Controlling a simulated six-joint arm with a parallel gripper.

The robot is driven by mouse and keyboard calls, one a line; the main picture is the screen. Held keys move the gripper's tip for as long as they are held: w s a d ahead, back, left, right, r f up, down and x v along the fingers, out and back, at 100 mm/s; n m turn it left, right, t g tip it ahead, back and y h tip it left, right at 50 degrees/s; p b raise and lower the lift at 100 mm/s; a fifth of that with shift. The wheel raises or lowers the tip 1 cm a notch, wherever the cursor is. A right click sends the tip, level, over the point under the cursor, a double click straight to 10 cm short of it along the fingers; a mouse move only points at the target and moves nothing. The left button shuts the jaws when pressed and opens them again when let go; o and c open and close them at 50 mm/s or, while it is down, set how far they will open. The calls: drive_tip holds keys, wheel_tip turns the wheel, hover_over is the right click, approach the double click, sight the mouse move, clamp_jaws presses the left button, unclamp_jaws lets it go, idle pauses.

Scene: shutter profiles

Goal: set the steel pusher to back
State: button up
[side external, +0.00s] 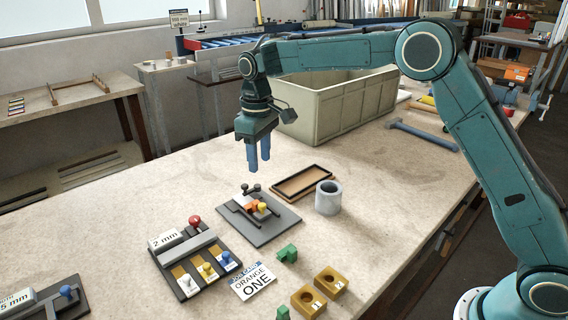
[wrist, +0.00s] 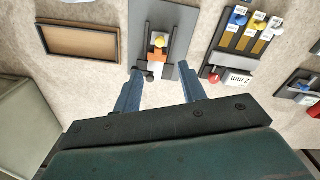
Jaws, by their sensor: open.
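My gripper (side external: 258,164) is open and empty, held above the table behind a grey plate (side external: 281,226). In the wrist view its blue fingers (wrist: 160,76) stand apart beside the near end of that plate (wrist: 181,20). The plate carries dark parallel rails, with an orange block (side external: 252,206) and a yellow piece (side external: 262,207) between them. Dark round knobs (side external: 257,187) stand at the rails' end nearest my gripper; one knob (wrist: 149,78) also shows in the wrist view. I cannot tell for certain which part is the steel pusher.
A "2 mm" unit (side external: 188,250) with red, blue, yellow and white knobs stands beside the plate. A large bin (side external: 335,106) stands behind.

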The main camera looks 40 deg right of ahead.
sight(262, 204)
wheel_tip(262, 204, down, 13)
drive_tip(key=shift+r, duration=0.15)
idle(0.4)
clamp_jaws()
